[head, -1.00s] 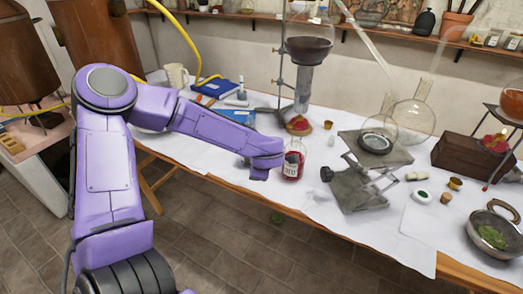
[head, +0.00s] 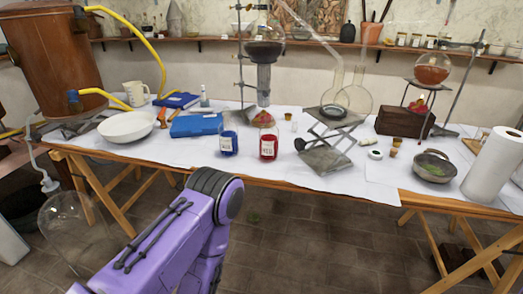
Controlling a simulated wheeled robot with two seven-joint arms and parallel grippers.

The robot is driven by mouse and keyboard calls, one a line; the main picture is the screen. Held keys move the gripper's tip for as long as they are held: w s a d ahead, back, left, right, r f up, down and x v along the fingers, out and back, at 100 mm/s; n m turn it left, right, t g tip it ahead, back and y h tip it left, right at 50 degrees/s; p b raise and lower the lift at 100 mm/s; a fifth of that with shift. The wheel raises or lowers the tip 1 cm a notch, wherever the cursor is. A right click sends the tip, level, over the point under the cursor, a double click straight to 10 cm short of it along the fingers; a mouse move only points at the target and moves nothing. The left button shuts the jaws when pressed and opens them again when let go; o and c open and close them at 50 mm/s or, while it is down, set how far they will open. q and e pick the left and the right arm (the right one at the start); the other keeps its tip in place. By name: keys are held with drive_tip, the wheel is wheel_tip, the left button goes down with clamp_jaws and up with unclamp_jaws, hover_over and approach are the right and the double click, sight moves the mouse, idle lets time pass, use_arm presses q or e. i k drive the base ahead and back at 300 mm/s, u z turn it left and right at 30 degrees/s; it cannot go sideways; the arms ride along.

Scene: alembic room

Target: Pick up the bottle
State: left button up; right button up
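Two small labelled bottles stand upright side by side near the front edge of the table, a blue one (head: 228,144) and a red one (head: 268,147). There is a small gap between them and nothing is touching either. My purple left arm comes in from the bottom, bent at a dark joint below the table's front edge, with its lower part running out of the picture. Neither of my grippers is in view.
A white bowl (head: 127,126), a blue box (head: 199,124) and a mug (head: 136,93) are to the left. A lab jack (head: 325,156) carrying a flask (head: 354,102) stands right of the red bottle. A metal bowl (head: 434,166) and paper roll (head: 492,168) are farther right.

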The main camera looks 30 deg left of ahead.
sight(269, 133)
drive_tip(key=z, duration=0.2)
drive_tip(key=i, duration=1.4)
drive_tip(key=u, duration=1.75)
drive_tip(key=k, duration=0.5)
drive_tip(key=u, duration=1.6)
drive_tip(key=i, duration=0.65)
drive_tip(key=z, duration=3.2)
